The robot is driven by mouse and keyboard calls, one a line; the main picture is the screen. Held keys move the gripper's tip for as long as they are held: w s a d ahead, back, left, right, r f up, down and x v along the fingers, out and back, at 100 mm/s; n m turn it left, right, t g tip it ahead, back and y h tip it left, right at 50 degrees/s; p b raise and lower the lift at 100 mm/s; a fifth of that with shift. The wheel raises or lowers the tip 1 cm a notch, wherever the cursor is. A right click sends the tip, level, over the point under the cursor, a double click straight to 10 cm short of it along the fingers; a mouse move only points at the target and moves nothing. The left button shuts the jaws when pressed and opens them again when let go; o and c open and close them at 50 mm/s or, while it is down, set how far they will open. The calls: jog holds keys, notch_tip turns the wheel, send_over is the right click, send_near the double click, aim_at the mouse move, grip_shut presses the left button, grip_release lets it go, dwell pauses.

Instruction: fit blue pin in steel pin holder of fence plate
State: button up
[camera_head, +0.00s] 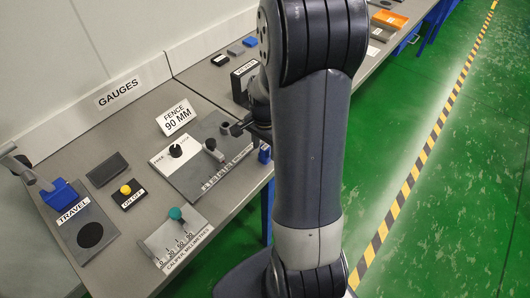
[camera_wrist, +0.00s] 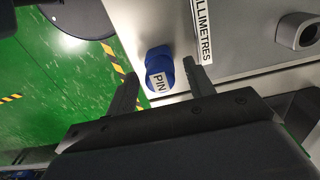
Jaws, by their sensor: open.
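The fence plate (camera_head: 192,178) lies on the bench below the "FENCE 90 MM" sign in the head view. A grey steel socket (camera_head: 225,128), apparently the pin holder, stands at its far end. It shows in the wrist view as a round open mouth (camera_wrist: 307,34) at top right. A blue piece labelled "PIN" (camera_wrist: 158,66) is at the bench's front edge; in the head view it shows as a small blue patch (camera_head: 264,154) beside my arm. My gripper (camera_wrist: 159,70) is open, with the blue piece in view between its fingers and no clear contact.
A lever (camera_head: 212,148) stands on the fence plate. The caliper plate (camera_head: 174,236), yellow button (camera_head: 126,189) and travel plate (camera_head: 87,228) occupy the near bench. My arm hides part of the bench. Green floor (camera_head: 440,200) is open to the right.

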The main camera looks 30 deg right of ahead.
aim_at(265, 147)
dwell(0.9)
grip_shut()
dwell(0.4)
jog(key=shift+r, duration=0.1)
jog(key=shift+r+p, duration=2.3)
jog(key=shift+r, duration=0.65)
notch_tip(265, 147, up, 4)
jog(key=p, duration=0.3)
